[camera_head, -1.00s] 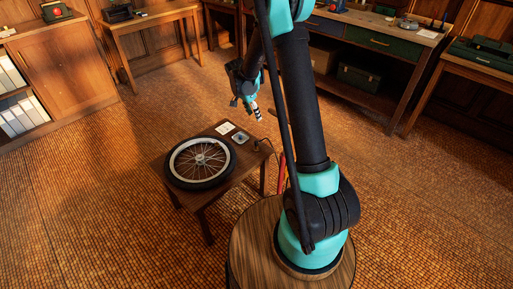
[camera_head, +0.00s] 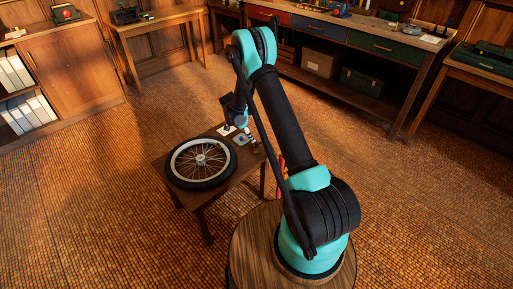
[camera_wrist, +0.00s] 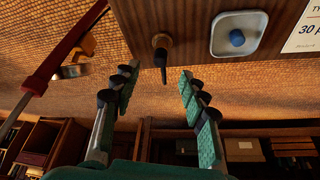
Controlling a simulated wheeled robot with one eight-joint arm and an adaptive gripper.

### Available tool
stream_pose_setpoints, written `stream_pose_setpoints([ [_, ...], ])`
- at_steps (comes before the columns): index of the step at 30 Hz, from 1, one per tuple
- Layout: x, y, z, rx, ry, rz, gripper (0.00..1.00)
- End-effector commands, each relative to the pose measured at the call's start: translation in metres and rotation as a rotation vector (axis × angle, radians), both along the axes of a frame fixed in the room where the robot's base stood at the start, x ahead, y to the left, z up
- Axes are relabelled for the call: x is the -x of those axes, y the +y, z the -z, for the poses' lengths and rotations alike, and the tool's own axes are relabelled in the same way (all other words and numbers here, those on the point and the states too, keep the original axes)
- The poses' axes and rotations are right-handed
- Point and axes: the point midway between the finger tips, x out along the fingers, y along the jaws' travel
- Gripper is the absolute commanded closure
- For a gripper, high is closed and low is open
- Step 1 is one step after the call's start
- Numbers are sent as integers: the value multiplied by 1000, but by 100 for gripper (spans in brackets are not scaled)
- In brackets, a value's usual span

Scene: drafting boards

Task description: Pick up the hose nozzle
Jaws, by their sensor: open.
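The hose nozzle appears to be the small dark piece with a brownish collar (camera_wrist: 160,43) at the edge of the small wooden table in the wrist view. My gripper (camera_wrist: 158,76) is open, its two green-padded fingers spread either side of the line to the nozzle. The nozzle's tip reaches towards the gap between the fingertips; whether it is level with them is hard to tell. Nothing is held. In the head view my gripper (camera_head: 243,130) is low over the table's far right corner and my arm partly covers that area, so the nozzle is hard to make out there.
A spoked wheel (camera_head: 201,162) fills much of the small table (camera_head: 207,196). A pale dish with a blue item (camera_wrist: 240,20) and a printed card (camera_wrist: 303,34) lie beside the nozzle. A long red tool (camera_wrist: 62,52) is at the left in the wrist view. Open floor surrounds the table.

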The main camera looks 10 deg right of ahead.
Motion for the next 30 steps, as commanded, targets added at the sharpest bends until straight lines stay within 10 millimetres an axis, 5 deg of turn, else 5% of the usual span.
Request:
stream_pose_setpoints([
  [6,-3,-13,33,0,-1,0,56],
  [30,-10,-38,88,0,0,-1,56],
])
